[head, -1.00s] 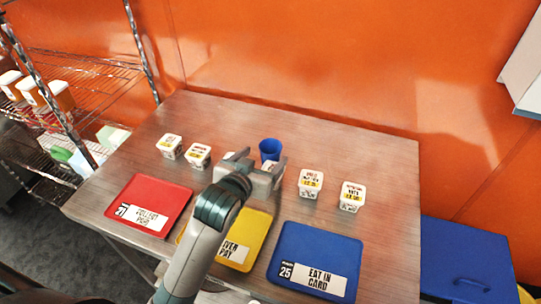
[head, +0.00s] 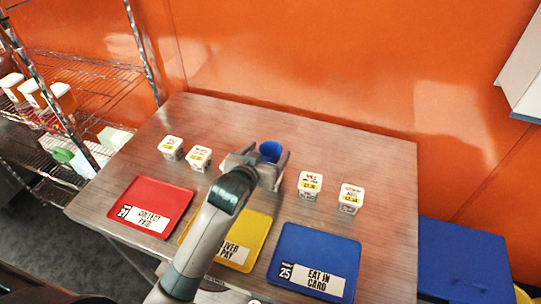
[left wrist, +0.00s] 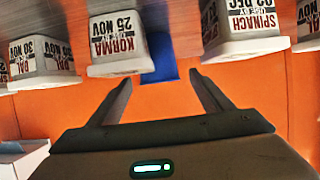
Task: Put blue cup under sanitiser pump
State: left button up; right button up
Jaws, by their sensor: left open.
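The blue cup (head: 270,151) stands upright on the steel table toward its back, just beyond my left gripper (head: 263,161). The gripper is open, with its fingers on either side of the cup in the head view. In the left wrist view, which is upside down, part of the blue cup (left wrist: 162,62) shows between the open fingers (left wrist: 161,80), partly hidden by a labelled tub. I cannot tell whether the fingers touch the cup. I see no sanitiser pump. My right gripper is out of view.
White labelled tubs stand in a row left (head: 199,158) and right (head: 310,185) of my gripper. Red (head: 150,194), yellow (head: 262,225) and blue (head: 305,240) trays lie in front. An orange wall (head: 300,70) stands behind; a wire shelf (head: 95,75) is left.

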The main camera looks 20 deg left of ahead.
pick_arm(q)
jog(key=shift+w+f, duration=0.1)
jog(key=shift+w, duration=0.3)
jog(key=c, duration=1.2)
notch_tip(320, 180, up, 10)
jog(key=shift+b, duration=0.45)
